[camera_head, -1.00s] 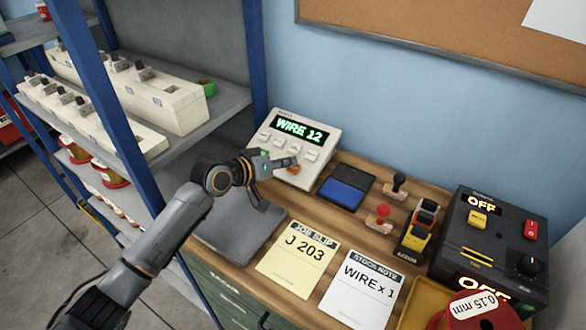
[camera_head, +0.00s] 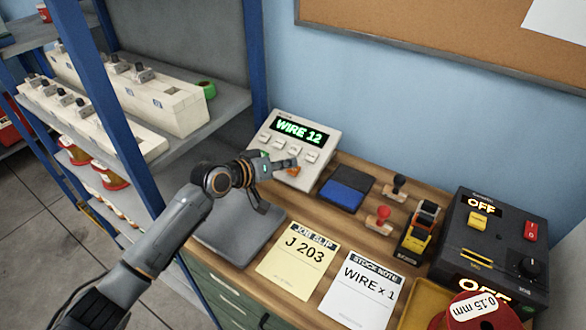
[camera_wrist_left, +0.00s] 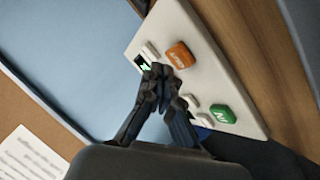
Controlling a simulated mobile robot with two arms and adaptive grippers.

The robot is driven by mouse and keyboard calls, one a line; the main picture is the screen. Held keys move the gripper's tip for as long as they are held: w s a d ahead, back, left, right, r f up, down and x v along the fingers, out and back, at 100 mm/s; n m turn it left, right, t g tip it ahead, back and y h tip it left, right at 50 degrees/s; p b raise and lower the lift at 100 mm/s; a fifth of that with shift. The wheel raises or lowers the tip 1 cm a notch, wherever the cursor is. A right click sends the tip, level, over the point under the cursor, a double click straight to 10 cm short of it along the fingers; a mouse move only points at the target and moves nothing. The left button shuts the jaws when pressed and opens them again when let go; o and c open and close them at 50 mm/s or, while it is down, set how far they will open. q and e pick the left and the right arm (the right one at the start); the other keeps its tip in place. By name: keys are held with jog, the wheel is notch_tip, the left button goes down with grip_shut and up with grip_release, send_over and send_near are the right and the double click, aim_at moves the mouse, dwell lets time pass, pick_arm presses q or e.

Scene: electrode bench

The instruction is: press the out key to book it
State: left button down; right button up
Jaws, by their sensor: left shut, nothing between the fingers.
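A pale keypad terminal (camera_head: 322,143) stands at the back left of the bench, its display (camera_head: 298,131) reading "WIRE 12" in green. It has a row of small pale keys, an orange key (camera_head: 294,170) and a green key. In the left wrist view the orange key (camera_wrist_left: 179,55) and green key (camera_wrist_left: 221,114) show on the terminal's face; the orange label is too small to read surely. My left gripper (camera_head: 284,163) is shut and empty, its tips over the lower part of the terminal. In the left wrist view the fingertips (camera_wrist_left: 162,74) appear beside the orange key; I cannot tell whether they touch.
A blue ink pad (camera_head: 343,194), stamps (camera_head: 379,218) and a dark control box (camera_head: 490,250) reading "OFF" stand to the right. A yellow job slip (camera_head: 297,262) and white stock note (camera_head: 357,292) lie in front. A blue-posted shelf (camera_head: 128,140) stands left.

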pick_arm(q)
jog(key=shift+w+f+b, duration=0.1)
jog(key=shift+f+b, duration=0.2)
jog(key=shift+f, duration=0.05)
jog(key=shift+d, duration=0.1)
jog(key=shift+w+f+b, duration=0.15)
jog(key=shift+f+b, duration=0.2)
jog(key=shift+f, duration=0.1)
dwell(0.6)
dwell(0.3)
jog(key=shift+s+r+p, duration=0.2)
jog(key=shift+r+p, duration=0.55)
jog(key=shift+p, duration=0.15)
